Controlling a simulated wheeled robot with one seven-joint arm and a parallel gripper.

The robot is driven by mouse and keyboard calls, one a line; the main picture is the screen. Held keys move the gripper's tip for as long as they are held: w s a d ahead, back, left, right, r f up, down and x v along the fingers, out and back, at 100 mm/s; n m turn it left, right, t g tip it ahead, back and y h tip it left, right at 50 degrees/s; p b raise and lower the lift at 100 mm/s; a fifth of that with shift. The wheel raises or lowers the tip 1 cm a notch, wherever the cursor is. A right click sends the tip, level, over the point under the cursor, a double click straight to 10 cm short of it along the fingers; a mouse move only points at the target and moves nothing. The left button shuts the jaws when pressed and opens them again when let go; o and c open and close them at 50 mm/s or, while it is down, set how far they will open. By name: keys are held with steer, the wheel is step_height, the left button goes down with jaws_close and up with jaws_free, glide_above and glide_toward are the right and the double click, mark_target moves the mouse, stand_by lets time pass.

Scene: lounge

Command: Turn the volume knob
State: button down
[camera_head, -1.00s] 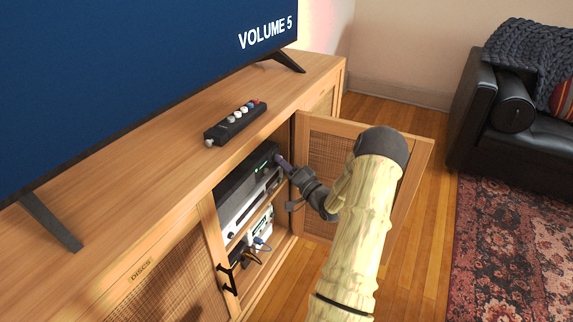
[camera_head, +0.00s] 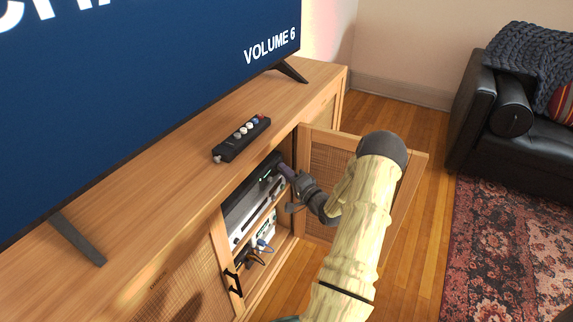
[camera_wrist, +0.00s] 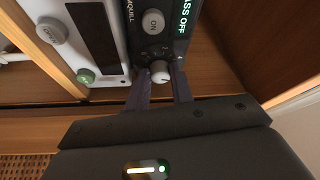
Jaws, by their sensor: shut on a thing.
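The volume knob (camera_wrist: 161,72) is a small pale round knob on the front of a dark audio unit (camera_wrist: 150,45). In the wrist view my gripper (camera_wrist: 161,88) has its two dark fingers closed on either side of the knob. In the head view my gripper (camera_head: 285,170) reaches into the open cabinet at the front of the dark unit (camera_head: 250,187), and the knob is hidden there by the fingers. The TV screen (camera_head: 150,90) reads "VOLUME 6".
The open cabinet door (camera_head: 325,160) stands just behind and right of my arm. A pale unit (camera_wrist: 75,40) with a knob and green button sits beside the dark one. A dark remote-like strip (camera_head: 241,139) lies on the cabinet top. Cables hang on the lower shelf.

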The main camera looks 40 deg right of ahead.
steer(key=shift+s+d+m+g+h+p, duration=0.1)
steer(key=shift+d+m+g+h+p, duration=0.1)
steer(key=shift+m+p, duration=0.4)
steer(key=shift+d+m+g+h+p, duration=0.15)
steer(key=shift+m+g+h+p, duration=0.05)
steer(key=shift+m+p, duration=0.4)
steer(key=shift+a, duration=0.1)
steer(key=c, duration=1.4)
jaws_free()
steer(key=shift+o, duration=1)
steer(key=shift+a, duration=0.2)
